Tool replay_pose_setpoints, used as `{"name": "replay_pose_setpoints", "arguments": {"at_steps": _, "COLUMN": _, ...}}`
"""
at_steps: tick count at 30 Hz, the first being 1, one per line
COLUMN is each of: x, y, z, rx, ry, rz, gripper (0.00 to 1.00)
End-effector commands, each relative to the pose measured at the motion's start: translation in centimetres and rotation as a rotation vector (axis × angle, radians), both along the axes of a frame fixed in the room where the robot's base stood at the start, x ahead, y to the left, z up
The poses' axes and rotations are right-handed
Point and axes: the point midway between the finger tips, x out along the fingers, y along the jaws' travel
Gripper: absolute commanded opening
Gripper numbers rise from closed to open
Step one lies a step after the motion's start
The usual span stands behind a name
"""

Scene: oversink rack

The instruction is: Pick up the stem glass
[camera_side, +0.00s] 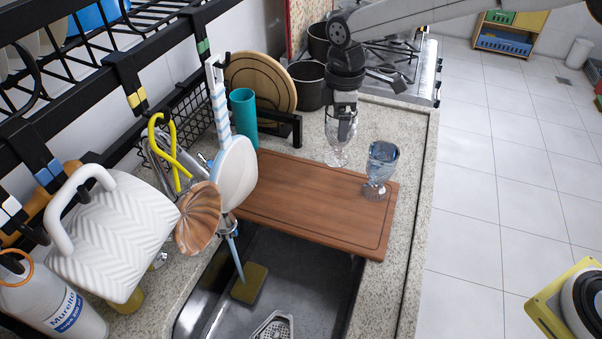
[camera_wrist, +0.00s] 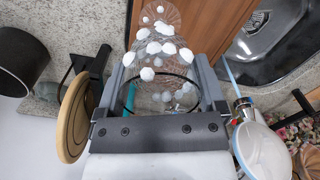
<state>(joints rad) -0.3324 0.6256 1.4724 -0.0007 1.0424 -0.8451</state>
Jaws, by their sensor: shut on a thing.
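A clear stem glass with white spots (camera_side: 336,152) is upright behind the far edge of the wooden board, bowl up, base down. I cannot tell whether its base touches the counter. It also fills the middle of the wrist view (camera_wrist: 157,50), where its round foot shows at the top. My gripper (camera_side: 345,128) reaches down over it from above and is shut on its bowl. In the wrist view the two fingers of my gripper (camera_wrist: 160,82) lie on either side of the bowl. A blue stemmed goblet (camera_side: 382,165) stands apart on the board, to the right.
The wooden board (camera_side: 300,200) spans the counter beside the dark sink (camera_side: 310,275). A teal cup (camera_side: 243,108), round wooden boards (camera_side: 262,75) and dark pots (camera_side: 308,85) stand left of my gripper. The rack with hanging utensils fills the left. The board's middle is clear.

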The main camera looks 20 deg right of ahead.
Motion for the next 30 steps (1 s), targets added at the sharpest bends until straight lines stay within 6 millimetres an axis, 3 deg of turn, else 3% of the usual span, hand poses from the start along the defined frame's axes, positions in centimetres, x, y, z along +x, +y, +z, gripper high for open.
{"name": "replay_pose_setpoints", "arguments": {"at_steps": 3, "x": 0.0, "y": 0.0, "z": 1.7, "rx": 0.001, "ry": -0.003, "rz": 0.0, "gripper": 0.2}}
{"name": "replay_pose_setpoints", "arguments": {"at_steps": 9, "x": 0.0, "y": 0.0, "z": 3.1, "rx": 0.001, "ry": 0.0, "rz": 0.0, "gripper": 0.2}}
{"name": "replay_pose_setpoints", "arguments": {"at_steps": 30, "x": -0.2, "y": 0.2, "z": 3.1, "rx": 0.002, "ry": 0.006, "rz": -0.008, "gripper": 0.2}}
